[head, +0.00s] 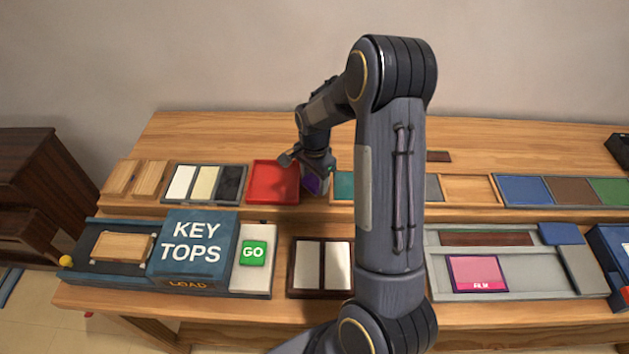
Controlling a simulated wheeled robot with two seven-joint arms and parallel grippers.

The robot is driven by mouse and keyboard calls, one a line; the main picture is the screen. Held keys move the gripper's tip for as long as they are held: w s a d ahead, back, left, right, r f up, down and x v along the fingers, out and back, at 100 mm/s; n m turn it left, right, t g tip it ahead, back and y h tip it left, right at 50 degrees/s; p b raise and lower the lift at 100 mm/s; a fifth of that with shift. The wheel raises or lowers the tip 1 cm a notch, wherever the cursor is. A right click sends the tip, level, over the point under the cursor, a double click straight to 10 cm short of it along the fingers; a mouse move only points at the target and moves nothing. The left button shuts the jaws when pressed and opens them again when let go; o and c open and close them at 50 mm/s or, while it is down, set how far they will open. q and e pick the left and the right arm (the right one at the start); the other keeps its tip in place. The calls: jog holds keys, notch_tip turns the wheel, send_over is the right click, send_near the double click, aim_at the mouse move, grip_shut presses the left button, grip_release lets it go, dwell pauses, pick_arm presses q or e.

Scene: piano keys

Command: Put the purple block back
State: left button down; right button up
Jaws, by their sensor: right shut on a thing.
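The purple block (311,183) shows as a small purple patch just right of the red tray (274,182) on the back part of the table. My right gripper (314,172) is shut on it, and the gripper hides most of the block. A teal block (345,185) lies just right of it, at the left end of a row that my right arm partly covers. I cannot tell whether the purple block touches the surface under it. My left gripper is not in view.
A tray of white, cream and black pieces (204,184) stands left of the red tray. In front are the KEY TOPS box (200,238), a green GO button (252,252) and a grey tray with a pink FILM piece (478,274). Blue, brown and green blocks (572,190) lie at right.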

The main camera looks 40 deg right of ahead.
aim_at(315, 180)
jog(key=shift+f, duration=0.1)
jog(key=o, duration=0.7)
jog(key=shift+c, duration=0.2)
jog(key=s+a+r+n+t+y+p, duration=0.1)
jog(key=s+a+r+p, duration=0.15)
jog(key=r, duration=0.45)
jog(key=s+a+r+n+p, duration=0.1)
jog(key=r+n+p, duration=0.15)
jog(key=r, duration=0.45)
jog(key=s+a+r+t+y+p, duration=0.1)
jog(key=a+r+p, duration=0.1)
jog(key=r+p, duration=0.35)
jog(key=s+a+r+n+t+y+b, duration=0.1)
jog(key=s+a+r+n, duration=0.2)
jog(key=s+a+n, duration=0.3)
jog(key=s+a+r+n+t, duration=0.2)
jog(key=s+a+r+n, duration=0.2)
jog(key=s, duration=0.7)
jog(key=shift+a+n+t+y+b, duration=0.3)
jog(key=shift+a+n+y+b, duration=0.1)
jog(key=shift+a+n, duration=0.55)
